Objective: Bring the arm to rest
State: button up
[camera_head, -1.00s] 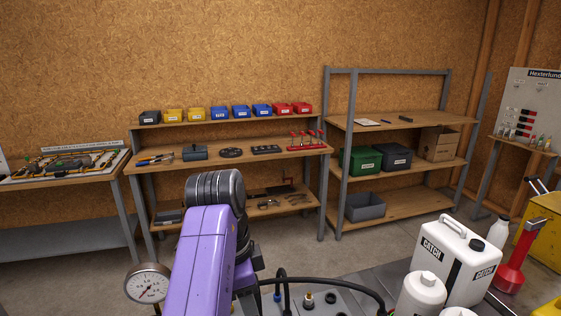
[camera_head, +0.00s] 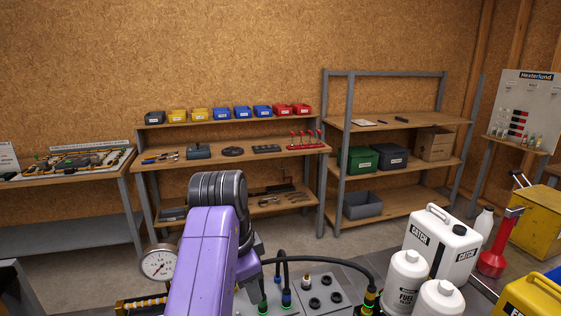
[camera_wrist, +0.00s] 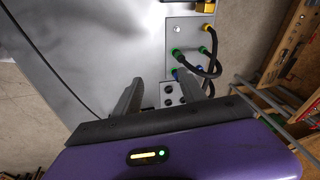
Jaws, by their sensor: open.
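My purple arm (camera_head: 208,255) rises in the lower middle of the head view, with a dark ribbed joint at its top; my gripper is hidden there. In the wrist view my gripper (camera_wrist: 168,98) shows two grey fingers spread apart with nothing between them. Beyond the fingers is a grey metal surface (camera_wrist: 92,48) with a panel that carries green and blue hose fittings and black hoses (camera_wrist: 213,50). The fingers appear apart from the fittings, though the exact distance is hard to tell.
White CATCH can (camera_head: 441,245), FUEL bottle (camera_head: 404,280), a red tool (camera_head: 492,258) and yellow containers crowd the lower right. A pressure gauge (camera_head: 158,263) stands left of my arm. Shelving (camera_head: 232,153) with coloured bins lines the back wall; floor shows before it.

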jog(key=w+d+r+n+t, duration=0.3)
jog(key=w+d+n+t, duration=0.15)
jog(key=w+t, duration=0.4)
jog(key=s+d+f+n+t+b, duration=0.1)
jog(key=d+f+n+t, duration=0.15)
jog(key=d, duration=0.35)
jog(key=s+d+f+n+t+b, duration=0.1)
jog(key=d+n+t+b, duration=0.1)
jog(key=d+n+t, duration=0.3)
jog(key=s+d+f+g+b, duration=0.1)
jog(key=s+f, duration=0.4)
jog(key=s, duration=1.2)
jog(key=s+d+f+g+b, duration=0.1)
jog(key=s+d+f+b, duration=0.2)
jog(key=s, duration=1.4)
jog(key=s+d+f+g+y+b, duration=0.1)
jog(key=s+d+f, duration=0.6)
jog(key=s, duration=1)
notch_tip(320, 180, down, 2)
jog(key=shift+f+n+g+b, duration=0.2)
jog(key=shift+n+g+b, duration=0.25)
jog(key=shift+b, duration=0.55)
